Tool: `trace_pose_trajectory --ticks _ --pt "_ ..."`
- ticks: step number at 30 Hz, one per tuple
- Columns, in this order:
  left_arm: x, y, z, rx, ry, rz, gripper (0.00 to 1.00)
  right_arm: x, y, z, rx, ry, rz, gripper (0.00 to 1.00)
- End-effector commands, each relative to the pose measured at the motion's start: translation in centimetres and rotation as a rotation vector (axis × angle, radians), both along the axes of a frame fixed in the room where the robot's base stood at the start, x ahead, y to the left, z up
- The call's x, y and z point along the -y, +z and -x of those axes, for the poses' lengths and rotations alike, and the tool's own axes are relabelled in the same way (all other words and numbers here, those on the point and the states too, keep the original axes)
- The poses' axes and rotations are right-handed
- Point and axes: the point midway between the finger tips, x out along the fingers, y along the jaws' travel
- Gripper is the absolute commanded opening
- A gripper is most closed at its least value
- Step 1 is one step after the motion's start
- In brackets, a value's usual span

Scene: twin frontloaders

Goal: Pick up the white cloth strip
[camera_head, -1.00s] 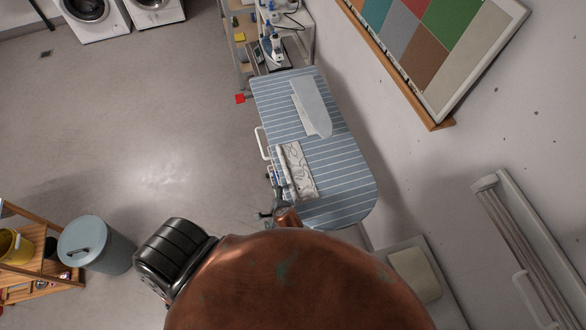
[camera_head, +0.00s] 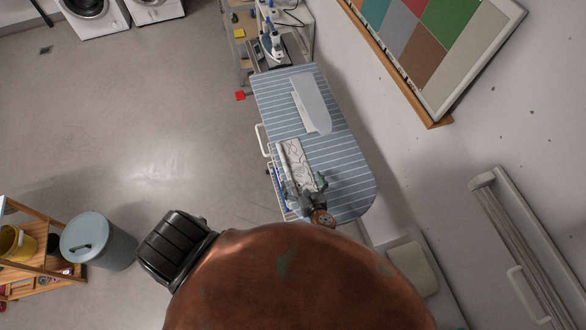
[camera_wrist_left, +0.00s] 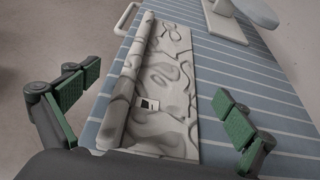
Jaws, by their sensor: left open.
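The white cloth strip (camera_head: 295,155) lies on the striped ironing board (camera_head: 347,178), near its left edge. In the left wrist view the strip (camera_wrist_left: 180,75) is white with grey wavy lines, has a rolled or folded long left edge, and carries a small dark-and-white tag. My left gripper (camera_head: 306,188) is over the near end of the strip in the head view and hides that end. In the left wrist view its green-padded fingers (camera_wrist_left: 158,93) are wide apart, one on each side of the strip, with nothing between them gripped. My right gripper is not in view.
A small pale sleeve board (camera_head: 312,103) stands farther up the ironing board. A white handle-like rail (camera_head: 262,141) sticks out at the board's left edge. A shelf with bottles (camera_head: 272,45) is beyond the far end.

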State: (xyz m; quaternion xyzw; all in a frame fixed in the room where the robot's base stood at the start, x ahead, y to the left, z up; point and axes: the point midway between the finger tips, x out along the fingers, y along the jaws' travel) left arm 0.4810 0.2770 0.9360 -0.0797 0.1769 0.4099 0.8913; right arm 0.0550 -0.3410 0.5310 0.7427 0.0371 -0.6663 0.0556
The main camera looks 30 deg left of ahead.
Motion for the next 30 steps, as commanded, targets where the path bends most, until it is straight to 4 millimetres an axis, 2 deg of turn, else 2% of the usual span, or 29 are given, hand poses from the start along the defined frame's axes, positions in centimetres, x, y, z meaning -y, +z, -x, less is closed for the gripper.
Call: trace_pose_trajectory --ticks 5,9,20,30 --pt "-1.6 -0.1 -1.9 0.001 0.001 0.000 0.99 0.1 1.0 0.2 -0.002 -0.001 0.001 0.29" --pt "-2.9 -0.9 -3.1 0.000 0.001 0.000 0.99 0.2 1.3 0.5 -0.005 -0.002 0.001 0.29" --pt "-3.5 -1.4 -3.6 0.000 0.002 0.004 0.98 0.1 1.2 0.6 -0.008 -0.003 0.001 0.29" --pt "-3.5 -1.4 -3.5 0.001 0.002 0.004 0.74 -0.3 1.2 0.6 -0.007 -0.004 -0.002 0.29"
